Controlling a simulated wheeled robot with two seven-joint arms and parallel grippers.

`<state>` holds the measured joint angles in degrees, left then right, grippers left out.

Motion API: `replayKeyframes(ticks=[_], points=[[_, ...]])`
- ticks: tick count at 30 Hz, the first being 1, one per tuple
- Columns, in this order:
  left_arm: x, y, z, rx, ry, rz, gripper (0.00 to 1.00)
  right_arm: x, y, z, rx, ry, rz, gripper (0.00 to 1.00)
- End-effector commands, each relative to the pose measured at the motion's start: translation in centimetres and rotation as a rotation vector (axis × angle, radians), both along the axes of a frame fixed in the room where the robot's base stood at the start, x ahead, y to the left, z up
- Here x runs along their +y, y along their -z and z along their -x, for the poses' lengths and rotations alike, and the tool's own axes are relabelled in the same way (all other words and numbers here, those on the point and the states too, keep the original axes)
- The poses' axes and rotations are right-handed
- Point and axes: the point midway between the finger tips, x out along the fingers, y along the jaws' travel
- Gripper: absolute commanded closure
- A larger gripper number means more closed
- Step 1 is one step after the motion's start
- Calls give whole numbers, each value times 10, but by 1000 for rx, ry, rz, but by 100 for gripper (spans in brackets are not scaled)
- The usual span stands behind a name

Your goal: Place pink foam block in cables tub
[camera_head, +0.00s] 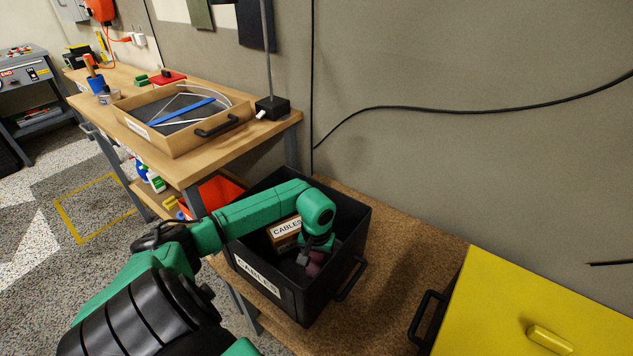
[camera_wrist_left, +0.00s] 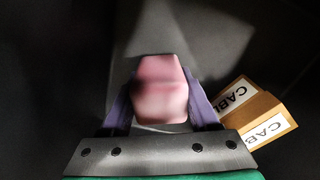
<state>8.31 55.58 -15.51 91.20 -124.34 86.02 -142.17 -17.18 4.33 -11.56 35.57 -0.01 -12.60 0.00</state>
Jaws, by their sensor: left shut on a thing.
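The black cables tub (camera_head: 358,237) stands on the brown bench top, with a white CABLES label on its front wall. My left arm reaches over its rim, and my left gripper (camera_head: 306,258) is down inside it. The pink foam block (camera_head: 315,264) is between the fingers, inside the tub. In the left wrist view the gripper (camera_wrist_left: 162,112) is shut on the pink block (camera_wrist_left: 162,90), with the tub's dark walls around it. Whether the block touches the tub floor cannot be told. My right gripper is not in view.
A small brown box labelled CABLES (camera_head: 285,232) lies in the tub beside the gripper; it also shows in the left wrist view (camera_wrist_left: 250,110). A yellow lidded case (camera_head: 540,310) stands to the right. A wooden tray (camera_head: 180,112) sits on the bench behind left. Bare bench top lies between tub and case.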

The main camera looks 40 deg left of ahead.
Motion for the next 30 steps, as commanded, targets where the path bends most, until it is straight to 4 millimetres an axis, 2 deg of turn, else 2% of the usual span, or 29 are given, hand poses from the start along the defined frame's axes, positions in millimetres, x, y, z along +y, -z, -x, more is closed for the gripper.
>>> replayKeyframes(ticks=[8, 9, 10, 11, 19, 22, 23, 26, 30], points=[[0, 4, 0, -1, -1, 0, 98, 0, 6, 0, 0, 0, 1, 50], [0, 2, 0, -1, -1, 0, 24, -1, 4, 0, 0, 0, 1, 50], [0, 2, 0, -1, -1, 0, 12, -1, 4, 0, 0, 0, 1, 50], [0, 2, 0, -1, -1, 0, 9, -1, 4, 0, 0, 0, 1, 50], [0, 1, 0, 0, -1, 0, 9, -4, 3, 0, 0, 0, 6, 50], [0, -6, 0, 0, 0, 1, 9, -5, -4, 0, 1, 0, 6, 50], [1, -8, -1, -3, 0, -1, 9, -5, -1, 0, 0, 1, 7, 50], [1, -29, -1, -4, 1, -5, 9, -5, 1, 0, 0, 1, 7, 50], [1, -69, -2, -7, 0, -5, 9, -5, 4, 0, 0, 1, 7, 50]])
